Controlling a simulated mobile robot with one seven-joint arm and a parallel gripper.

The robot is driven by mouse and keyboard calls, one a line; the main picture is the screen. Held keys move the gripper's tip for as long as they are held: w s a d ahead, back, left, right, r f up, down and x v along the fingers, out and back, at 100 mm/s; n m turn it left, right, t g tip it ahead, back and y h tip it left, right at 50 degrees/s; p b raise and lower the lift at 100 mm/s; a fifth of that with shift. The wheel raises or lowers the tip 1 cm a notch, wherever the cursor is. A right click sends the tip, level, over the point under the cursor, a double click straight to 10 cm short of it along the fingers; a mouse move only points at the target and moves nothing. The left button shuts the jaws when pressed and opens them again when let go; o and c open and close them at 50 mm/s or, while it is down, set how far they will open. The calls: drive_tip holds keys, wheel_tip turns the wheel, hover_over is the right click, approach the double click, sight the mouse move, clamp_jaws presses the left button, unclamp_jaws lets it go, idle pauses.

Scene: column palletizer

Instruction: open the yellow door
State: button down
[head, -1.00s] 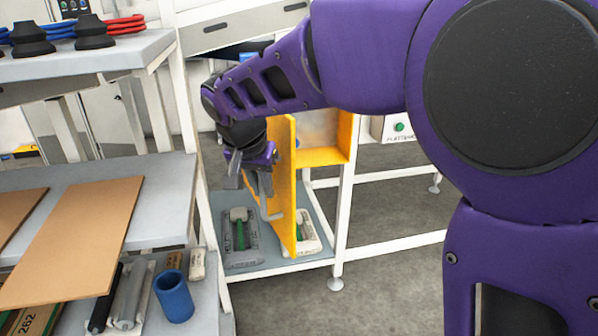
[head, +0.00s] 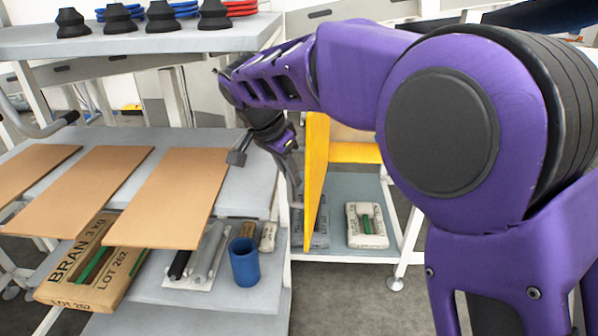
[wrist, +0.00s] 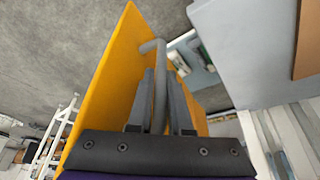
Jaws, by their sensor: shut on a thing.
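The yellow door (head: 316,165) stands swung out from its yellow frame (head: 355,152), nearly edge-on in the head view. In the wrist view its broad yellow face (wrist: 112,80) rises at the left and behind the fingers. A grey bar handle (wrist: 150,46) sticks out from it. My gripper (wrist: 163,88) is shut on the handle, with one finger on each side of the bar. In the head view my gripper (head: 291,172) is at the left side of the door, and the exact grip is hard to see there.
A grey bench with brown boards (head: 180,190) stands close on the left, near my wrist. Below are a blue cup (head: 244,262) and a large bag (head: 95,270). A pale bag (head: 366,225) lies on the low shelf right of the door. Grey floor shows at the front.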

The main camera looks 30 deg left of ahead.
drive_tip(key=c, duration=0.8)
unclamp_jaws()
drive_tip(key=shift+c, duration=0.2)
drive_tip(key=p+v, duration=0.3)
drive_tip(key=v, duration=1.4)
drive_tip(key=shift+r, duration=0.25)
drive_tip(key=shift+a, duration=0.1)
